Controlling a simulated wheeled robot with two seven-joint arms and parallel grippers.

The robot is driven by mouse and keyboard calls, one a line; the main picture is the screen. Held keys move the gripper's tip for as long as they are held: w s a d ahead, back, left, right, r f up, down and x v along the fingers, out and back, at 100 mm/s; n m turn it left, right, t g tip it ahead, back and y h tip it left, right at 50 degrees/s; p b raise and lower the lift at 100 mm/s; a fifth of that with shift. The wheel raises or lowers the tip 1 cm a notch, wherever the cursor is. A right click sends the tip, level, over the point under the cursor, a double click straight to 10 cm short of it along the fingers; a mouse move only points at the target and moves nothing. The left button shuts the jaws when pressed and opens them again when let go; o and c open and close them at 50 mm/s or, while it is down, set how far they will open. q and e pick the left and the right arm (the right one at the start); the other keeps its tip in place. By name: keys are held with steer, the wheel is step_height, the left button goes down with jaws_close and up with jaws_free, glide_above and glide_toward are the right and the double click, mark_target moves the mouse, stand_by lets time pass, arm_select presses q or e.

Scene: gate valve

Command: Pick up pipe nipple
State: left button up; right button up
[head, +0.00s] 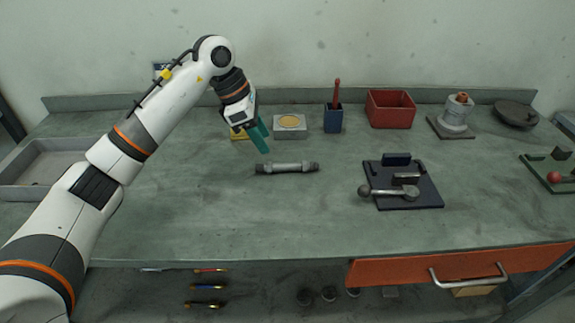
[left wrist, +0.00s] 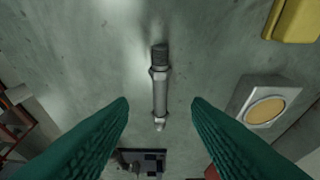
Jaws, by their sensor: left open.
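The pipe nipple (head: 287,168) is a grey metal pipe with dark threaded ends, lying flat on the workbench near its middle. In the left wrist view the pipe nipple (left wrist: 160,85) runs lengthwise between and beyond the two green fingertips. My left gripper (head: 262,137) is above the bench, behind and a little left of the pipe nipple in the head view. Its green fingers (left wrist: 160,104) are spread wide and empty, with no contact on the pipe. My right gripper is in neither view.
A dark fixture plate with a lever (head: 408,198) lies right of the pipe. Behind stand a grey box with a yellow disc (head: 290,132), a blue holder (head: 333,120) and a red bin (head: 390,121). A grey tray (head: 38,192) is at left. The bench front is clear.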

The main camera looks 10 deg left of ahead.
mark_target(277, 164)
arm_select(q)
steer(key=p+x, duration=0.1)
steer(key=x, duration=0.7)
steer(key=shift+f, duration=0.25)
jaws_close()
